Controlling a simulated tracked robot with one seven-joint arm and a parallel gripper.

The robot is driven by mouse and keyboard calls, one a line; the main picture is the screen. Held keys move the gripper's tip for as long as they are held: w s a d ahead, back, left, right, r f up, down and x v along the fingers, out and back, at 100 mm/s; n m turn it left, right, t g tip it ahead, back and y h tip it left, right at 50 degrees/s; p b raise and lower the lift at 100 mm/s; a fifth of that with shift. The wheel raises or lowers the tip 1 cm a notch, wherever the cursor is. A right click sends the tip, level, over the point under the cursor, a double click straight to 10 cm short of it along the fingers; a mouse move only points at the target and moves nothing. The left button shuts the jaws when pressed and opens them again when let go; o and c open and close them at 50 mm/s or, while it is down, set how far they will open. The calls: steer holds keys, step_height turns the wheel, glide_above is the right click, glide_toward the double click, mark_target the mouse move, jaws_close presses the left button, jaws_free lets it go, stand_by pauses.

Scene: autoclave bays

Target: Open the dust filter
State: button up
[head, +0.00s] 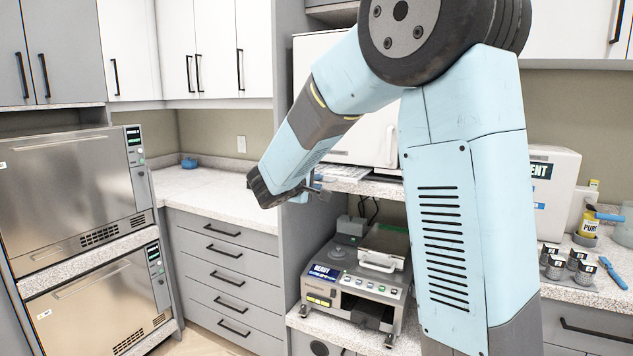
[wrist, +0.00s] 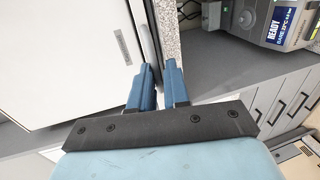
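A thin slatted grey-white panel (head: 342,172), which may be the dust filter, lies at the foot of the large white autoclave (head: 372,135), on the speckled shelf. I cannot tell for sure that it is the filter. In the wrist view a narrow grey strip (wrist: 148,42) runs along the autoclave's white edge, beside the shelf edge. My gripper (head: 312,184) is at the left end of that shelf. In the wrist view its two blue fingers (wrist: 160,78) are parallel with a narrow gap and point at the strip and shelf edge. No held object shows; contact is unclear.
Below the shelf stands a sealing machine (head: 355,285) with a READY display. Two steel autoclaves (head: 75,190) are at the left, beside grey drawers (head: 225,265). A grey upright panel (head: 290,250) stands close to my gripper. Small jars (head: 570,262) stand at the right.

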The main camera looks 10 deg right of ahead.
steer(key=o, duration=0.4)
steer(key=shift+w, duration=0.1)
steer(key=shift+r, duration=0.1)
steer(key=v, duration=1.3)
steer(key=shift+s+a, duration=0.2)
steer(key=shift+s, duration=0.15)
steer(key=s+d+f+m+g+y, duration=0.25)
steer(key=s+d+m+g, duration=0.3)
steer(key=s+d, duration=0.8)
steer(key=s+f+m+y, duration=0.3)
steer(key=s+y, duration=0.4)
steer(key=s, duration=0.7)
steer(key=shift+a+m+y, duration=0.35)
steer(key=shift+a+m, duration=0.05)
steer(key=shift+m, duration=0.25)
